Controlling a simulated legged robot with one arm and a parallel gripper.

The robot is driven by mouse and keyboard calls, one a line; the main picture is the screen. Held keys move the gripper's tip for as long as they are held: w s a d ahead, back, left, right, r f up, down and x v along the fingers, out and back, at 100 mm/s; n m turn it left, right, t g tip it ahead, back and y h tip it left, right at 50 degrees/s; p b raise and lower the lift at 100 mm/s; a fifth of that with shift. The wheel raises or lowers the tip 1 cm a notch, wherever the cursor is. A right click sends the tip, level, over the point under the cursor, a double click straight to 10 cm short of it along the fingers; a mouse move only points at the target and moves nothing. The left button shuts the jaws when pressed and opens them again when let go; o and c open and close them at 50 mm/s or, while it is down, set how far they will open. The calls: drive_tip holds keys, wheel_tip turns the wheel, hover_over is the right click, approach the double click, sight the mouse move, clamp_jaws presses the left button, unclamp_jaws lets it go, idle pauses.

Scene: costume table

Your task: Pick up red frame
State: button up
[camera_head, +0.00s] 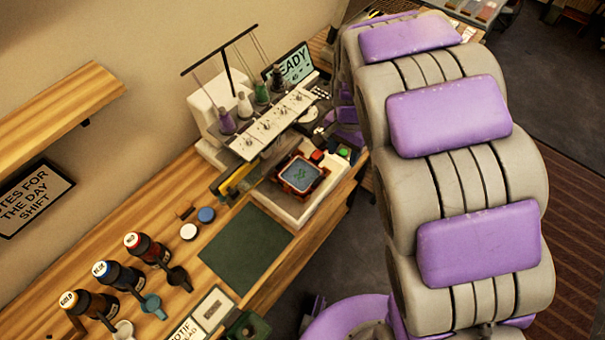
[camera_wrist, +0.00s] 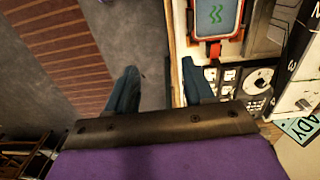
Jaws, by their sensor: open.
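The red frame (camera_head: 298,190) sits on the white embroidery machine's bed in the head view, around a blue-grey patch of cloth. In the wrist view the red frame (camera_wrist: 214,39) is at the top right, cut off by the picture edge, with a green zigzag on the cloth inside it. A red tab sticks out from its near side. My gripper (camera_wrist: 160,82) is open, with two dark blue fingers apart and nothing between them. It is apart from the frame, over the bench edge and floor. In the head view my arm stands right of the machine; the fingers are hard to make out there.
The white embroidery machine (camera_head: 215,105) with thread spools and needle heads stands behind the frame. A green mat (camera_head: 245,248) lies on the wooden bench (camera_head: 150,215). Several dark bottles and cups stand at the left. Open floor lies right of the bench.

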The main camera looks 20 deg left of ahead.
hover_over(317, 179)
wheel_tip(317, 179, down, 3)
wheel_tip(317, 179, down, 12)
drive_tip(key=shift+s+f+b, duration=0.1)
drive_tip(key=shift+b, duration=0.35)
drive_tip(key=shift+w+f+b, duration=0.15)
drive_tip(key=shift+f+b, duration=0.1)
drive_tip(key=shift+f, duration=1.15)
drive_tip(key=shift+w+f+b, duration=0.1)
drive_tip(key=shift+f+b, duration=0.15)
drive_tip(key=shift+f, duration=1.15)
drive_tip(key=shift+c, duration=0.4)
clamp_jaws()
